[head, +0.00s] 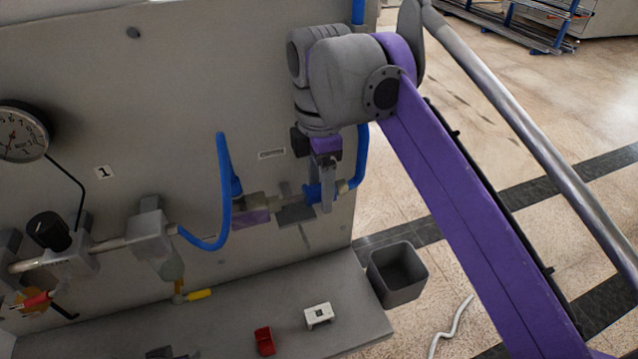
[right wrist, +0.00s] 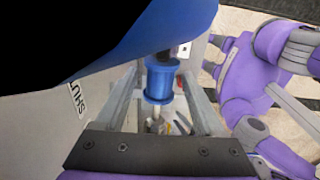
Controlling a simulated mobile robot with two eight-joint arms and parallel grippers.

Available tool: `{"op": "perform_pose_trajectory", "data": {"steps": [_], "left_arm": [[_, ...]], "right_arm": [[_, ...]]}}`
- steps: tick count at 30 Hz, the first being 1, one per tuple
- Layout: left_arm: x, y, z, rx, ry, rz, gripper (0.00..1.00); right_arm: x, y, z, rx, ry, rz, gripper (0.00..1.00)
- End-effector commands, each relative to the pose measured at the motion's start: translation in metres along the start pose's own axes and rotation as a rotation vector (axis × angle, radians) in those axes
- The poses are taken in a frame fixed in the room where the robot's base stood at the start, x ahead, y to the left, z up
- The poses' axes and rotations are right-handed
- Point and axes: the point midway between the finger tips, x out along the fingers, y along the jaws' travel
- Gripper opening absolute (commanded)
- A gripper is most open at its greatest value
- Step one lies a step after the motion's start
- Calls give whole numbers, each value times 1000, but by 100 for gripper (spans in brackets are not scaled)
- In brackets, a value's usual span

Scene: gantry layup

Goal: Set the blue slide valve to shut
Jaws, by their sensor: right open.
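The blue slide valve (head: 313,193) sits on a horizontal pipe near the right edge of the grey panel. Its blue spool-shaped sleeve also shows in the right wrist view (right wrist: 159,82). My right gripper (head: 326,197) reaches down in front of the sleeve. In the right wrist view its two fingers (right wrist: 160,72) stand apart, one on each side of the sleeve, with gaps visible. A label reading SHUT (right wrist: 76,99) is on the panel left of the fingers. My left gripper is not in view.
Blue hoses (head: 223,180) run close to the valve. A gauge (head: 20,132) and black knob (head: 47,230) are at left. The ledge (head: 225,320) below holds a red part (head: 264,341) and a white block (head: 319,315). A grey bin (head: 397,273) stands right of it.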

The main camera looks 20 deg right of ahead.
Motion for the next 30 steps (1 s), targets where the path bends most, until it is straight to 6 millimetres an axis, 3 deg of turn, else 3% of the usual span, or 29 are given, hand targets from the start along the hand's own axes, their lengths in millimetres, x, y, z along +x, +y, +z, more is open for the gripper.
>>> {"op": "perform_pose_trajectory", "data": {"steps": [5,8,21,30], "left_arm": [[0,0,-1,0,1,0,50],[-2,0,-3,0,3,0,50],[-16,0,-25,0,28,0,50],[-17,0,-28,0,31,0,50]], "right_arm": [[-4,0,0,0,1,0,70],[-16,0,0,0,1,1,70],[-98,1,0,0,0,2,70],[-108,0,0,0,0,0,70]]}}
